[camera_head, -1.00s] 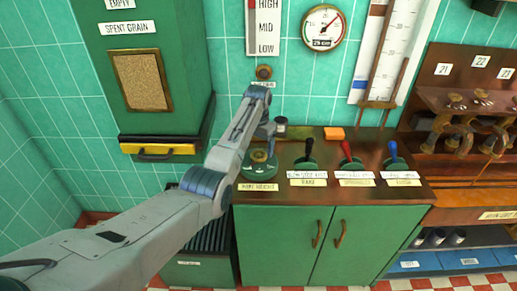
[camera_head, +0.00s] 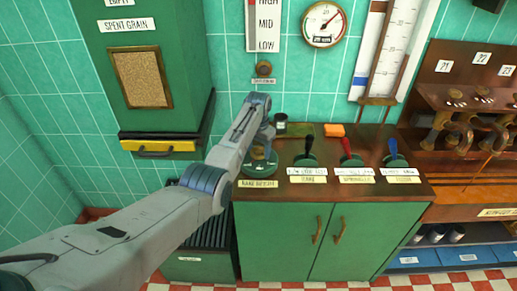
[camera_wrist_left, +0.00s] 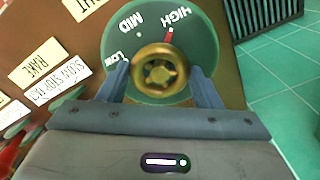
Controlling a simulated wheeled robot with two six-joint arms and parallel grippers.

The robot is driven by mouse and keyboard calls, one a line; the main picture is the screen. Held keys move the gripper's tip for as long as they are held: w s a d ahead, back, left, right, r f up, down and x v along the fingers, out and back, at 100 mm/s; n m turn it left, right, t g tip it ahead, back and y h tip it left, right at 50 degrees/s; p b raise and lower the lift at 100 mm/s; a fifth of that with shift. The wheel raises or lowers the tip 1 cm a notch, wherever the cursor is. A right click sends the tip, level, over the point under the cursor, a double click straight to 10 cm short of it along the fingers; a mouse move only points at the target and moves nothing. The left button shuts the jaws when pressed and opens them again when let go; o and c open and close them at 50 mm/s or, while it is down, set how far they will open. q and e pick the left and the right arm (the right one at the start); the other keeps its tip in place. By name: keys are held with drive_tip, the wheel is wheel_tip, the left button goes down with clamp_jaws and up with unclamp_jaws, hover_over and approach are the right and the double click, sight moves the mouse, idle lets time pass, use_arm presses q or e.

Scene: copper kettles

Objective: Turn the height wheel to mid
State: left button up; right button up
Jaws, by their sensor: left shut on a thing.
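The height wheel is a small brass knob (camera_wrist_left: 160,72) at the middle of a round green dial (camera_wrist_left: 190,22) marked LOW, MID and HIGH. In the wrist view a red pointer (camera_wrist_left: 169,36) points at HIGH. My left gripper (camera_wrist_left: 162,80) is shut on the brass knob, one finger on each side. In the head view the green dial (camera_head: 262,168) sits at the left end of the counter, with my gripper (camera_head: 262,150) over it and hiding part of it. The right gripper is in neither view.
Black, red and blue levers (camera_head: 348,158) stand in a row right of the dial on the wooden counter (camera_head: 418,188). A wall scale (camera_head: 266,30) reads HIGH, MID, LOW above. A green bin (camera_head: 150,100) with a yellow-fronted drawer hangs at left.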

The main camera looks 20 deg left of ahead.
use_arm(q)
drive_tip(key=shift+r, duration=0.1)
drive_tip(key=shift+n+p, duration=0.5)
drive_tip(key=shift+n, duration=0.3)
drive_tip(key=shift+n+p, duration=0.5)
drive_tip(key=shift+n, duration=0.7)
drive_tip(key=n, duration=0.2)
drive_tip(key=shift+n+p, duration=0.3)
drive_tip(key=shift+p, duration=0.1)
drive_tip(key=shift+n, duration=1.5)
drive_tip(key=shift+p, duration=0.3)
drive_tip(key=o, duration=1)
